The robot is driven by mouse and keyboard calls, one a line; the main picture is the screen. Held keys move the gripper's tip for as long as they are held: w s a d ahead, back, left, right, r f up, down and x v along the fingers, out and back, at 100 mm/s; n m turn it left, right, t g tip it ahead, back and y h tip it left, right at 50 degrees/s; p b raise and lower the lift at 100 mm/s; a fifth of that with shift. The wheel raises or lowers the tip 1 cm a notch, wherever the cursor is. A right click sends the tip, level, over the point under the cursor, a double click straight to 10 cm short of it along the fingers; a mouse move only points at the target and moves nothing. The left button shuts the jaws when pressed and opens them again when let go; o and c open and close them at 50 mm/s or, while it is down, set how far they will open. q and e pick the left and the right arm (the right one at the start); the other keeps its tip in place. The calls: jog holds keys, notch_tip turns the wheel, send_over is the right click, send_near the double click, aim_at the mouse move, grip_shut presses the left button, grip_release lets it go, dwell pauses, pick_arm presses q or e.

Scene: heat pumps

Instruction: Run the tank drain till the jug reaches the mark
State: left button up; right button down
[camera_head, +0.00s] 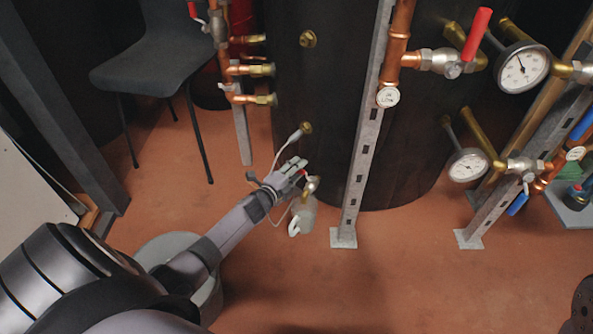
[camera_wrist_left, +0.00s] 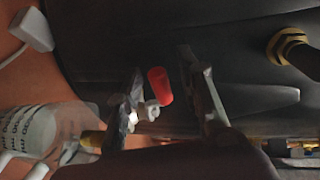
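My left gripper (camera_head: 297,168) is low in front of the dark tank (camera_head: 310,90), at the drain valve. In the left wrist view the valve's red handle (camera_wrist_left: 160,85) stands between the two fingers of the open gripper (camera_wrist_left: 163,68). Gaps show beside the handle, so it does not look clamped. A brass drain outlet (camera_head: 311,184) points toward the mouth of a pale translucent jug (camera_head: 305,214). The jug also shows in the left wrist view (camera_wrist_left: 42,128), with dark markings on its wall. The liquid level and any flow cannot be made out. My right gripper is not visible.
A metal upright (camera_head: 355,180) stands just right of the jug. A white cable (camera_head: 281,151) hangs from the tank beside my gripper. Copper pipes with gauges (camera_head: 521,68) and a red-handled valve (camera_head: 477,34) are at the right. A dark chair (camera_head: 160,58) stands at the left.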

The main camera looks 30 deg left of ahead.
pick_arm(q)
jog(key=shift+s, duration=0.1)
jog(key=s+r, duration=0.2)
jog(key=s, duration=0.9)
jog(key=shift+s+r, duration=0.15)
jog(key=shift+s, duration=0.15)
